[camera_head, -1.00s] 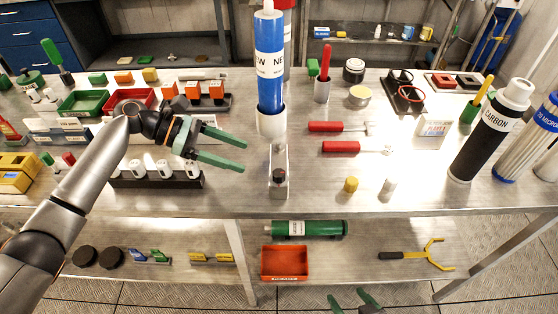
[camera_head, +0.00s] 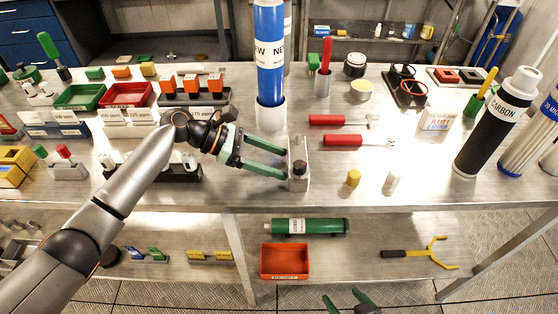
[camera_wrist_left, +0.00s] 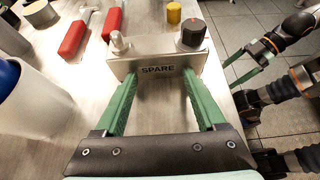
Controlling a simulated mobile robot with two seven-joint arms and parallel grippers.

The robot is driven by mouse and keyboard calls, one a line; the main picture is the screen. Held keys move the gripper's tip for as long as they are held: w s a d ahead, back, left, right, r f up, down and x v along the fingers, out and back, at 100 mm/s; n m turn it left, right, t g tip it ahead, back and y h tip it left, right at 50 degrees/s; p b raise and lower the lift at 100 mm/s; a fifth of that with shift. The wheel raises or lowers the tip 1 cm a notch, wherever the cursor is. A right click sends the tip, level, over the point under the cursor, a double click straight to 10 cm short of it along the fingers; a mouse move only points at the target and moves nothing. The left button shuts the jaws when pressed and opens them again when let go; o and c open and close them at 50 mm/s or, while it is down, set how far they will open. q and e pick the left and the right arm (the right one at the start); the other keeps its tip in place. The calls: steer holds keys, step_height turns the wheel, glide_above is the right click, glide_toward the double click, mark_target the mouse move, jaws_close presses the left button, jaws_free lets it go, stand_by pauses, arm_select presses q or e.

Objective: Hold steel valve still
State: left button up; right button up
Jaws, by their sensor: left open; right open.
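The steel valve (camera_head: 298,174) is a small steel block with a dark knob, standing near the front edge of the bench. In the left wrist view the steel valve (camera_wrist_left: 158,65) carries a "SPARE" label, a dark knob at right and a small steel fitting at left. My left gripper (camera_head: 287,164) is open, its green fingers reaching to the valve from the left. In the left wrist view its fingertips (camera_wrist_left: 158,72) lie at the block's near face, towards both ends; contact is unclear. My right gripper (camera_head: 350,300) is open and empty, low at the bottom edge of the head view.
A blue filter cartridge (camera_head: 269,55) stands in a white holder (camera_head: 271,115) just behind the valve. Red-handled tools (camera_head: 335,140) lie to the right. A yellow cap (camera_head: 353,178) and a white cap (camera_head: 392,180) stand near the front edge.

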arm_select(q)
steer(key=c, duration=0.4)
jaws_close()
stand_by(0.8)
steer(key=c, duration=0.7)
jaws_free()
steer(key=shift+c, duration=0.2)
